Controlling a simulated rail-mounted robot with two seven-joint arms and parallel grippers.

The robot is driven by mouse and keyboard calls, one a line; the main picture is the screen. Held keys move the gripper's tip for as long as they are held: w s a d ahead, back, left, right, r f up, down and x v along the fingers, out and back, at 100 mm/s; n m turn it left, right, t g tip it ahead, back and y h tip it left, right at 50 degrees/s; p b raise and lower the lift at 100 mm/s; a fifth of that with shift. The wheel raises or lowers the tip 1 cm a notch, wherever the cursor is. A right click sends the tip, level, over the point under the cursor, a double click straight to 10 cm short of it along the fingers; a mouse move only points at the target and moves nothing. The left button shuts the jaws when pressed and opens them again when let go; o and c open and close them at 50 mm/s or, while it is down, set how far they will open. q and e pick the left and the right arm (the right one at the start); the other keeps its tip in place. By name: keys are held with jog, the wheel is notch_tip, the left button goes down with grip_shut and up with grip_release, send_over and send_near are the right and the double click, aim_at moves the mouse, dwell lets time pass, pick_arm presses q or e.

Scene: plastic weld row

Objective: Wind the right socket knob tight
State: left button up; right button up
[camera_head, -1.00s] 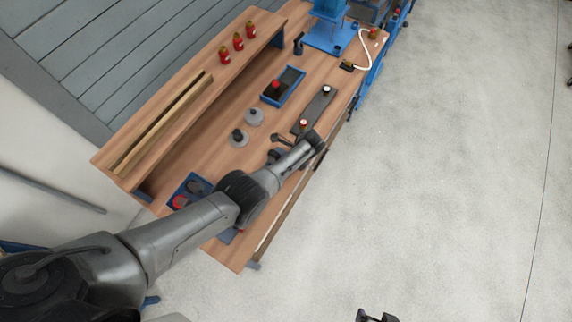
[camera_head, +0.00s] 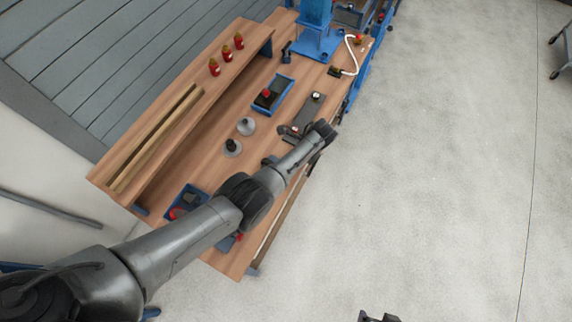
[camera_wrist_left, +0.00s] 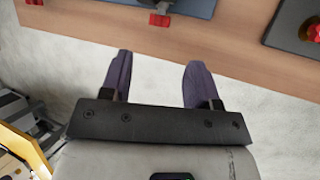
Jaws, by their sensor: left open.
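The right knob (camera_head: 316,96) is at the end farther from my arm. The other knob (camera_head: 295,129) is close to my wrist. My left gripper (camera_wrist_left: 160,60) is open and empty in the left wrist view, over the floor just off the bench edge. My forearm hides most of it in the head view. A red knob on a dark plate (camera_wrist_left: 314,31) is cut off at right in the wrist view. My right gripper (camera_head: 377,317) barely shows at the bottom.
A blue machine (camera_head: 316,30) stands at the far end.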

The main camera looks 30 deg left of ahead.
pick_arm(q)
jog(key=shift+v, duration=1.95)
